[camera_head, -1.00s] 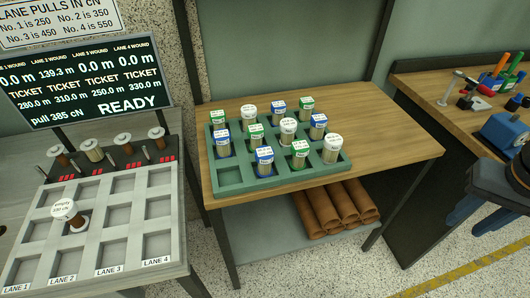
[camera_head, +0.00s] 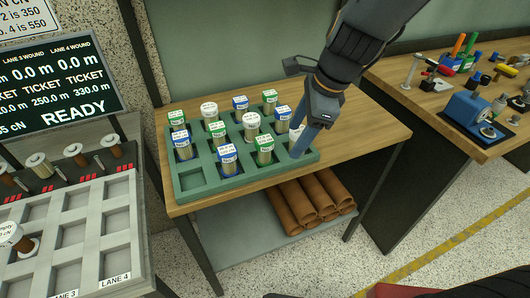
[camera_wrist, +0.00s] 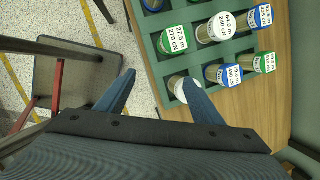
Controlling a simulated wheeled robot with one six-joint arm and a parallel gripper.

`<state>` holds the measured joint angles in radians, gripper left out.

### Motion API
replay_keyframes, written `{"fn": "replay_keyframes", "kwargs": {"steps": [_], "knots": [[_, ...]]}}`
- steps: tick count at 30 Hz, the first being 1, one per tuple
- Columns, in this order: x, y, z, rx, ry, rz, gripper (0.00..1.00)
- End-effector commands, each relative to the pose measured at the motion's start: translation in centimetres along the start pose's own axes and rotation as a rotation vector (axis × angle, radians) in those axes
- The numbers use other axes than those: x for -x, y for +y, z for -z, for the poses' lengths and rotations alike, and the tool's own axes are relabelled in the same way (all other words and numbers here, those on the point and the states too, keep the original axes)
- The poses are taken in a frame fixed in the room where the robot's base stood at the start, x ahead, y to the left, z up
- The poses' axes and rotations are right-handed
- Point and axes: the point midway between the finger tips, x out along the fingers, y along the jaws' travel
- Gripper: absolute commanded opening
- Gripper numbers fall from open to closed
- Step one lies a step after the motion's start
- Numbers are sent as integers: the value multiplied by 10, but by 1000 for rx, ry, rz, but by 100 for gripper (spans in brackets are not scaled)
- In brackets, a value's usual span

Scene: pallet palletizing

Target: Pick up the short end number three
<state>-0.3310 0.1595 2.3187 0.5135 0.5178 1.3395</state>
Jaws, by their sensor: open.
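A green tray (camera_head: 240,181) on a wooden table holds several short spools with blue, green or white labelled caps. A white-capped spool (camera_head: 298,128) at the tray's right end is partly hidden by my gripper (camera_head: 300,145). In the wrist view my gripper (camera_wrist: 160,88) is open, its two blue fingers spread. The white-capped spool (camera_wrist: 178,84) shows near the right finger, and I cannot tell whether they touch. Beside it are a green-capped spool labelled 27.5 m, 270 cN (camera_wrist: 172,40) and a white-capped one labelled 64.0 m, 290 cN (camera_wrist: 214,28).
A grey lane rack (camera_head: 75,235) stands at the left, holding a spool marked empty (camera_head: 12,235). A screen (camera_head: 75,88) above it reads READY. Brown rolls (camera_head: 310,200) lie on the shelf below. A second bench (camera_head: 430,105) with tools is at the right.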

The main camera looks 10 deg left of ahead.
Motion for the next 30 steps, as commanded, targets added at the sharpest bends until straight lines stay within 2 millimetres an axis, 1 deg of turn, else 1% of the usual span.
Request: {"fn": "replay_keyframes", "kwargs": {"steps": [1, 3, 6, 9, 20, 27, 30], "knots": [[-6, -4, -15, -86, -22, -3, 61], [-10, -8, -31, -200, -47, -7, 61], [-14, -12, -46, -309, -71, -15, 61], [-17, -13, -53, -364, -82, -20, 61], [-51, -15, -54, -377, -82, -22, 61], [-84, -19, -54, -375, -82, -22, 61], [-91, -19, -55, -375, -83, -21, 61]]}}
